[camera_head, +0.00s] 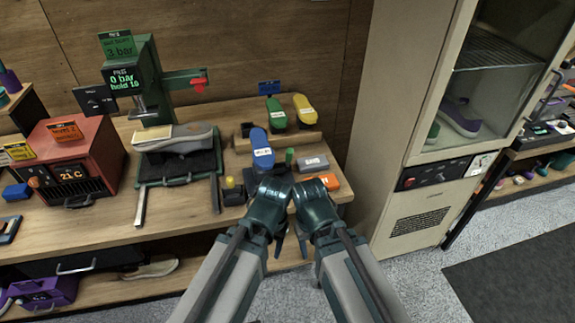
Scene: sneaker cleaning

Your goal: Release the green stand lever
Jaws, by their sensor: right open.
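The green press stand (150,85) stands at the back left of the table, and its display reads "0 bar, hold 10". Its green lever (178,76) reaches to the right and ends in a red handle (199,85). A grey shoe (180,140) lies under the press head on the black base (180,168). My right gripper (303,238) is open and empty at the table's front edge, well to the right of the lever. My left gripper (279,242) is close beside it, small and partly hidden by the wrist. Neither touches the stand.
A red heater box (75,155) stands left of the stand. Blue, green and yellow brushes, with a blue one (261,148) nearest, and small blocks crowd the table behind my wrists. A tall beige cabinet (405,110) bounds the right side.

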